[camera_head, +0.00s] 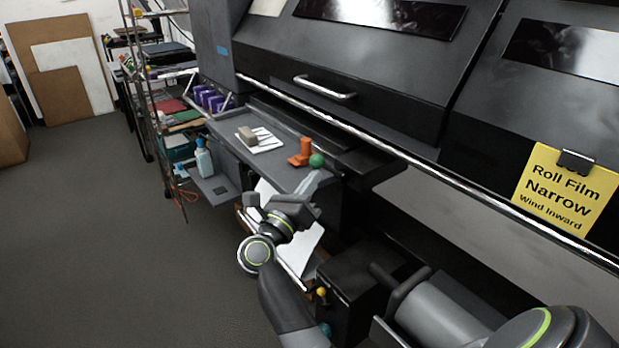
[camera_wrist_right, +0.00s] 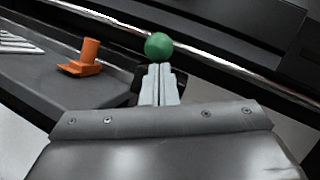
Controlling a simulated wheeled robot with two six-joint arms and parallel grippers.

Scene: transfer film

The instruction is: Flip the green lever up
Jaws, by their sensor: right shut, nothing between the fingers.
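The green lever shows as a round green ball knob (camera_head: 316,160) at the front edge of the machine's grey shelf in the head view. The knob is also near the top centre of the right wrist view (camera_wrist_right: 158,46). My right gripper (camera_head: 311,177) is just below the knob, its pale fingers closed together with nothing between them. In the right wrist view the fingertips (camera_wrist_right: 158,68) point at the knob's underside and look very close to it or touching; I cannot tell which. The lever's shaft is hidden behind the fingers. My left gripper is not in view.
An orange part (camera_head: 301,153) stands on the shelf just left of the knob. A grey block (camera_head: 246,134) and white strips lie farther left. The dark machine with a metal bar handle (camera_head: 325,90) rises behind. A cluttered rack (camera_head: 150,90) is at left; the floor there is clear.

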